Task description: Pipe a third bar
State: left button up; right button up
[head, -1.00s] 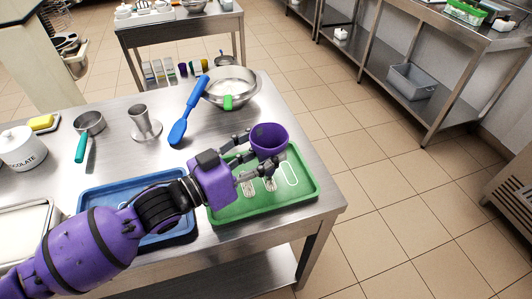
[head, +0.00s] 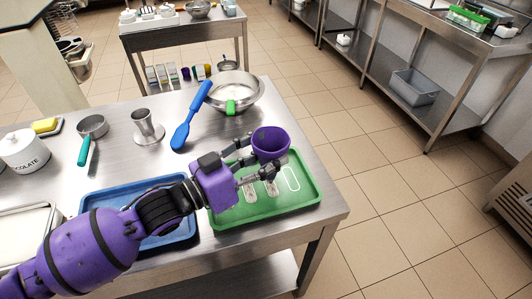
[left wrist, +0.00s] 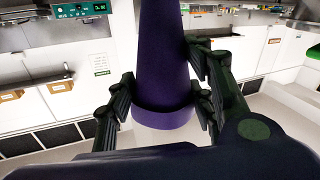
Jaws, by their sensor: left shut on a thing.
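My left gripper (head: 262,163) is shut on a purple piping cone (head: 270,146) and holds it over the green tray (head: 300,200). The cone's wide open rim faces up in the head view; its tip is hidden there. In the left wrist view the cone (left wrist: 163,70) stands between the fingers (left wrist: 160,100). On the tray, two pale bars (head: 249,190) lie side by side, partly behind the gripper. To their right is an empty white outline (head: 291,178). My right gripper is not in view.
A blue tray (head: 165,238) lies under my left arm. Behind stand a steel bowl (head: 235,90) with white contents, a blue spatula (head: 188,120), a steel cup (head: 148,128) and a green-handled pan (head: 92,127). A white pot (head: 22,152) stands at the left. The table ends right of the green tray.

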aim_at(263, 134)
pick_arm(q)
jog(key=shift+w, duration=0.2)
jog(key=shift+w+a, duration=0.2)
jog(key=shift+w, duration=0.3)
jog(key=shift+w+a, duration=0.15)
jog(key=shift+w, duration=0.3)
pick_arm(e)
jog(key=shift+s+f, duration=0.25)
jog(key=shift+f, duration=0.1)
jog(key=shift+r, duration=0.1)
pick_arm(q)
jog(key=shift+r+p, duration=1.25)
jog(key=shift+r, duration=1.1)
jog(key=shift+f, duration=0.1)
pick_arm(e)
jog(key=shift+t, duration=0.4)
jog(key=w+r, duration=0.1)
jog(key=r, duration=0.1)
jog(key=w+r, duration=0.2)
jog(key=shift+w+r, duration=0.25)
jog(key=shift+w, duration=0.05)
